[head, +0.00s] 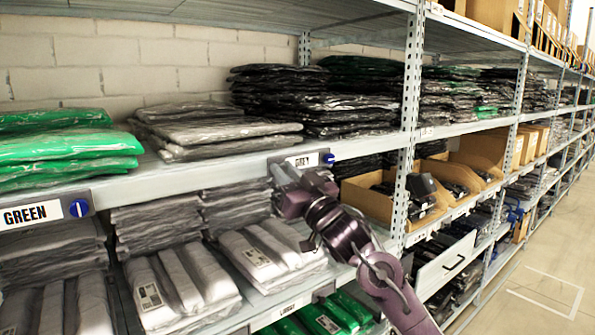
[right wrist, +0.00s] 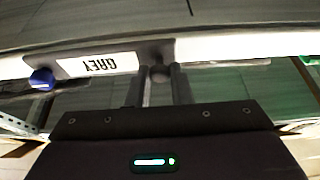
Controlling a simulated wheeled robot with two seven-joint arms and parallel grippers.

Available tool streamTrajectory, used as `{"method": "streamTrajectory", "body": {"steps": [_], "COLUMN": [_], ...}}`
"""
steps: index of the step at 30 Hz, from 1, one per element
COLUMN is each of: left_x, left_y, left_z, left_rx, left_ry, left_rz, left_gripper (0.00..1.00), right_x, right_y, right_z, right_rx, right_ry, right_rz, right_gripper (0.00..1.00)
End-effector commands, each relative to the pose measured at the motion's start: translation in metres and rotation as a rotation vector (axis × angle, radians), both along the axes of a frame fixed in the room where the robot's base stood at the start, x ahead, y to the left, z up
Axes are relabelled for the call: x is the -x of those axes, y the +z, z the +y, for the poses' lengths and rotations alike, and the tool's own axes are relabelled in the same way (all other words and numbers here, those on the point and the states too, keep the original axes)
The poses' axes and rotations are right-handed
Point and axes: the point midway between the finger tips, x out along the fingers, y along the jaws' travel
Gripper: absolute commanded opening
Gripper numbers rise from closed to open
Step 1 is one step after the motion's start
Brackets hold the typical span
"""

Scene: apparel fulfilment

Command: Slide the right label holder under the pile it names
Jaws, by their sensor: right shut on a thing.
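The label holder reading GREY (head: 306,160), with a blue knob at its right end, sits on the shelf's front edge. It is below the right end of the grey bagged pile (head: 215,140) and the near left of the dark pile (head: 345,115). My right gripper (head: 279,172) is at the holder's left end. In the right wrist view the GREY holder (right wrist: 95,64) appears upside down, and the gripper's fingers (right wrist: 162,84) are closed on a small part at its end. The GREEN label holder (head: 48,212) sits below the green pile (head: 65,150). My left gripper is not in view.
The shelf's front edge (head: 185,180) is bare between the two label holders. An upright post (head: 405,130) stands right of the GREY holder. Grey garments (head: 180,285) and cardboard boxes (head: 365,200) fill the shelf below.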

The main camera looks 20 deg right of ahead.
Motion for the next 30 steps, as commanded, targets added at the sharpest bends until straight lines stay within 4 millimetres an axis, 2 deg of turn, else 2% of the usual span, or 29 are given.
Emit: {"method": "streamTrajectory", "body": {"steps": [7, 10, 13, 18, 30], "left_x": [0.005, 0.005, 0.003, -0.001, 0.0], "left_y": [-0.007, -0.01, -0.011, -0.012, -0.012], "left_z": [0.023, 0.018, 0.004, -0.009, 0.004], "left_rx": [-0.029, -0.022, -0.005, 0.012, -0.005], "left_ry": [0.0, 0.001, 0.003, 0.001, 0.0], "left_rz": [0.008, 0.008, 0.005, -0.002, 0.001], "left_gripper": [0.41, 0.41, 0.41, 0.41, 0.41], "right_x": [0.021, 0.028, 0.033, 0.037, 0.038], "right_y": [-0.001, -0.001, -0.001, 0.0, 0.0], "right_z": [0.057, 0.076, 0.09, 0.103, 0.105], "right_rx": [-0.002, -0.001, -0.001, 0.001, 0.004], "right_ry": [0.007, 0.006, 0.004, 0.003, 0.0], "right_rz": [0.0, -0.001, -0.001, 0.001, 0.001], "right_gripper": [0.0, 0.0, 0.0, 0.0, 0.0]}}
